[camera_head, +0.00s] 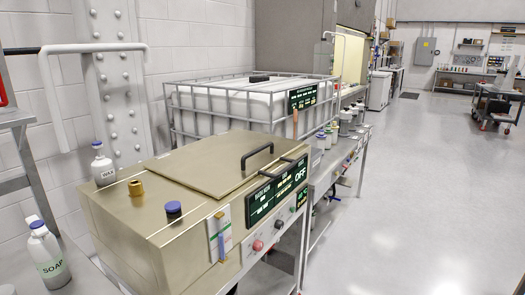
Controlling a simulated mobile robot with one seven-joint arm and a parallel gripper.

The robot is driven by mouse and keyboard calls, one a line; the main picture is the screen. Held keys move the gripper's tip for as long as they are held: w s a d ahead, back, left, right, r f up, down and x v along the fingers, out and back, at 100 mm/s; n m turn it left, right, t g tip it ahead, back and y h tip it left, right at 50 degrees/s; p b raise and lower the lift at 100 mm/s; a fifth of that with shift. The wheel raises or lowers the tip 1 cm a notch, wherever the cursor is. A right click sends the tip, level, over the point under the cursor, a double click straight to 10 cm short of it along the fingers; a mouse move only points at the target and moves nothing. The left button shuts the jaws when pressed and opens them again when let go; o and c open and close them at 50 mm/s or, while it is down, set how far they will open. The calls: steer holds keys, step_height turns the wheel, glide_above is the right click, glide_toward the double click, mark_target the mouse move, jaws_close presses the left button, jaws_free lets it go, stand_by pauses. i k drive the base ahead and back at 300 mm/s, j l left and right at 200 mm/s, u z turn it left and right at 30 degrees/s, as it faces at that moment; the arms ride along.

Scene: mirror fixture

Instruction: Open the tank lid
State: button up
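The tank (125,228) is a brass-coloured metal box at the lower centre. Its lid (205,160) is a flat panel on top and looks shut. A black bar handle (257,156) stands up near the lid's right edge. Dark display panels, one reading OFF (300,174), are on the tank's front side. My gripper is not in view, so its state and its distance from the lid cannot be seen.
A soap bottle (47,254) stands at lower left. A caged white container (245,103) is behind. Open floor (420,180) lies right.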

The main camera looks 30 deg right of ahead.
mark_target(215, 167)
steer(key=i+l+z, duration=0.25)
steer(key=i+z, duration=0.3)
steer(key=l+u, duration=0.2)
steer(key=l, duration=0.2)
steer(key=k+l+u, duration=0.1)
steer(key=l+u, duration=0.15)
steer(key=l, duration=0.15)
steer(key=l+u, duration=0.2)
steer(key=l, duration=0.2)
steer(key=k+l+u, duration=0.2)
steer(key=l, duration=0.15)
steer(key=i, duration=1)
